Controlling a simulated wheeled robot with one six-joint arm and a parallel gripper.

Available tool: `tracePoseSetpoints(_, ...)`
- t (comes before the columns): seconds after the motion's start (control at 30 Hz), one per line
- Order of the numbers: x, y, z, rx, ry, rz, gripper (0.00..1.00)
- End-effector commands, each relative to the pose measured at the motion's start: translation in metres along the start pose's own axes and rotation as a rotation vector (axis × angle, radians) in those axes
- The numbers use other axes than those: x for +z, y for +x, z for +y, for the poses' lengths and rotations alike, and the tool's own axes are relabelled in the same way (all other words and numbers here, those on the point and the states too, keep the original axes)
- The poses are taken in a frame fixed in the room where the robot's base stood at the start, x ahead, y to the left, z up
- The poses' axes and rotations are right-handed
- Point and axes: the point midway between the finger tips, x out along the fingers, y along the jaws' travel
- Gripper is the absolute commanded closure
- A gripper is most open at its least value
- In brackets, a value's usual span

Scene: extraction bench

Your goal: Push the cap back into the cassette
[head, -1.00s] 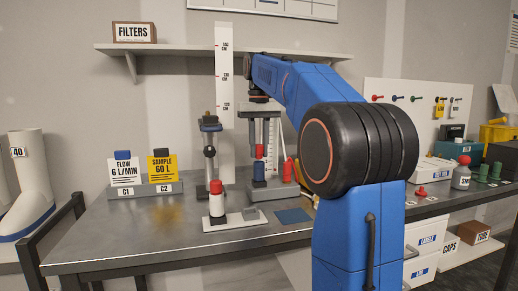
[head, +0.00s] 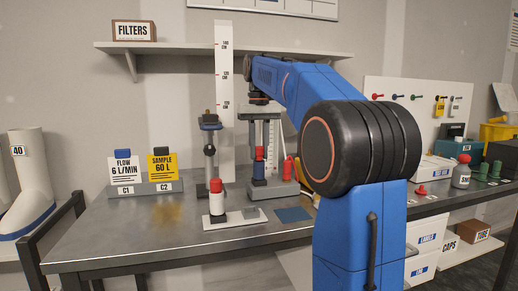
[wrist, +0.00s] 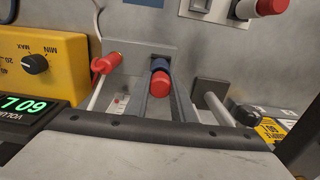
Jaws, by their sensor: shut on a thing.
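My gripper (wrist: 164,95) shows in the wrist view as two grey fingers with a small upright piece between them. The piece has a red top (wrist: 159,88) and a dark blue body (wrist: 160,65). In the head view its red part (head: 259,153) and blue part (head: 258,170) stand over a grey base (head: 270,191). My gripper comes down on it from above; the exact contact is too small to see. A white cylinder with a red cap (head: 216,186) stands on a white plate (head: 237,218) in front. Its red end (wrist: 272,6) also shows in the wrist view. I cannot tell which piece is the cassette.
A red fitting (wrist: 106,62) stands beside the fingers, with a yellow dial box (wrist: 45,65) further left. A dark clamp stand (head: 209,150) is left of my gripper in the head view. Cards in a rack (head: 146,188) are further left. The bench front left is clear.

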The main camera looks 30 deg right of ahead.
Motion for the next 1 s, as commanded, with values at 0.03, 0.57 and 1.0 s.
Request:
tracePoseSetpoints(0.03, 0.0, 0.001, 0.0, 0.0, 0.0, 0.0, 1.0)
tracePoseSetpoints(0.57, 0.0, 0.007, 0.0, 0.0, 0.0, 0.0, 0.56)
tracePoseSetpoints(1.0, -0.001, -0.02, 0.0, 0.0, 0.0, 0.003, 0.56)
